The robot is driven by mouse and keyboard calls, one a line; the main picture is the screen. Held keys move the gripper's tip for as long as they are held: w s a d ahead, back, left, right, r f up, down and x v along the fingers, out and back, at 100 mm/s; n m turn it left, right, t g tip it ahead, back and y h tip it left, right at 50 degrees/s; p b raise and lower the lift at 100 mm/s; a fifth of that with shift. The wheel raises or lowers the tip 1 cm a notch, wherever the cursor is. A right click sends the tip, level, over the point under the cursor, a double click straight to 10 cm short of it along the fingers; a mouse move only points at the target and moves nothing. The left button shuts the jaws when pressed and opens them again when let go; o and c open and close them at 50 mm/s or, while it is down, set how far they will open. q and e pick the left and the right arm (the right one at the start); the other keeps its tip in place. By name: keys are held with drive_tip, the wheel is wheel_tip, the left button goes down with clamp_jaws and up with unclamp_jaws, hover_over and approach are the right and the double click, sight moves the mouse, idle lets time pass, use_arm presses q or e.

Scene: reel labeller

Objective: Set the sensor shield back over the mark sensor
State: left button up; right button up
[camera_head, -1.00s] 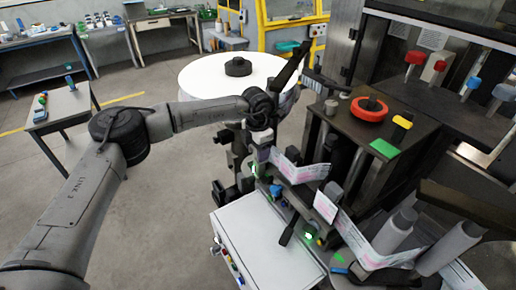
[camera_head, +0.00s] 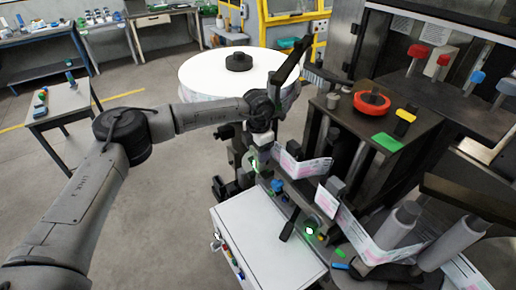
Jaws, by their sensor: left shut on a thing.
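My left gripper (camera_head: 261,148) points down at the near side of the labeller, beside the printed label web (camera_head: 302,166). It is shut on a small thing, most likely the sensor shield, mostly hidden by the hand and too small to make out. A green light (camera_head: 253,164) shows just below and left of the gripper. A second green-lit part (camera_head: 309,231) sits lower right beside the web path; I cannot tell which is the mark sensor. My right gripper is not in view.
A large white reel (camera_head: 215,72) stands behind my left wrist. A white cabinet (camera_head: 262,245) stands in front of the web path. A dark machine top (camera_head: 365,118) carries a red ring (camera_head: 371,101). Grey rollers (camera_head: 398,228) stand at right.

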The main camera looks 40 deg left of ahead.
use_arm(q)
drive_tip(key=shift+f+b, duration=0.4)
drive_tip(key=shift+f, duration=0.8)
drive_tip(key=o, duration=1.2)
wheel_tip(320, 180, up, 14)
drive_tip(key=shift+f, duration=0.1)
